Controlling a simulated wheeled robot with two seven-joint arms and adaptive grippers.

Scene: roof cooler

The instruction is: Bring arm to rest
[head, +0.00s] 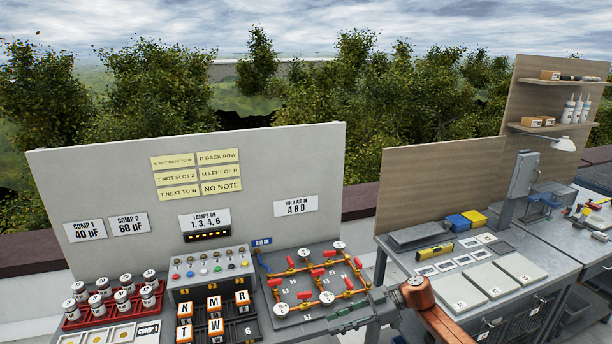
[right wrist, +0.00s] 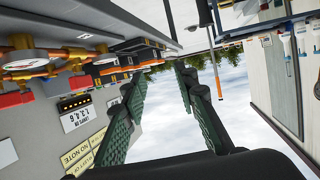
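My right gripper (head: 340,325) reaches in from the lower right, with my copper-coloured arm behind it. It is by the front right edge of the valve board (head: 290,318), which has orange pipes, red handles and round gauges. In the right wrist view, the two green-padded fingers of my right gripper (right wrist: 160,85) are spread apart, with only sky and background between them. The view is turned upside down there. I cannot tell whether the gripper touches the board. My left gripper is in neither view.
A grey panel (head: 110,185) with notes stands behind. To the right, a second bench (head: 400,268) holds pale tiles and a yellow tool.

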